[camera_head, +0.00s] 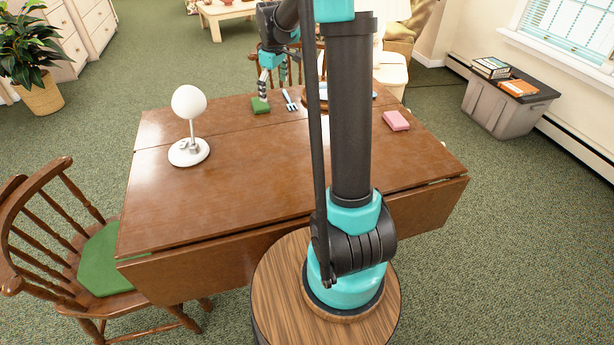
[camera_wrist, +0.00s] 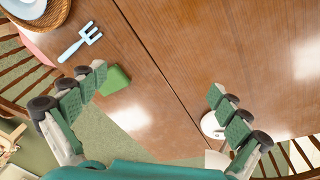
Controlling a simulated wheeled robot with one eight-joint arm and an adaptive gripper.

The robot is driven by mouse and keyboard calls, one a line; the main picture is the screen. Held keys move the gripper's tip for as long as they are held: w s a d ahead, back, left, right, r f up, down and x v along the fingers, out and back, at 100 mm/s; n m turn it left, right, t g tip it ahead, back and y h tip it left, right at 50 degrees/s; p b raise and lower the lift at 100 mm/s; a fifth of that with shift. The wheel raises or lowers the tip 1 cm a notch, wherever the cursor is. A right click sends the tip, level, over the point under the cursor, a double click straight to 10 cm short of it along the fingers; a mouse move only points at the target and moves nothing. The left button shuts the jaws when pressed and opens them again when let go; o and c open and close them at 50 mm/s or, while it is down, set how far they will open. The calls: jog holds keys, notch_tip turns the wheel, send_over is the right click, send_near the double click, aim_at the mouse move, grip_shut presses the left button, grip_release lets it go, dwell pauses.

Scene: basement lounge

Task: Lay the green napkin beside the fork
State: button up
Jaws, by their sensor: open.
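The green napkin (camera_head: 260,106) is a small folded block lying flat near the far edge of the wooden table. The pale blue fork (camera_head: 291,100) lies just to its right with a small gap. In the wrist view the napkin (camera_wrist: 117,79) shows beside the left finger, which partly covers it, and the fork (camera_wrist: 80,41) lies above and left of it. In the head view my gripper (camera_head: 272,85) is over the far edge, right above the napkin.
A round woven piece (camera_wrist: 38,12) lies past the fork; my arm mostly hides it in the head view. A pink block (camera_head: 396,120) lies to the right. A white lamp-like object (camera_head: 189,105) stands at left. The table's middle (camera_head: 240,165) is clear. Chairs stand around.

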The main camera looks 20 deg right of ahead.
jog(key=s+f+m, duration=0.3)
jog(key=s, duration=0.8)
jog(key=s+d+f+m+t, duration=0.1)
jog(key=s+f+m, duration=0.2)
jog(key=s, duration=0.8)
jog(key=s+f+m+t, duration=0.1)
jog(key=s+f+m, duration=0.2)
jog(key=s, duration=0.8)
jog(key=shift+d+f, duration=0.25)
jog(key=shift+f, duration=0.75)
jog(key=shift+d, duration=0.1)
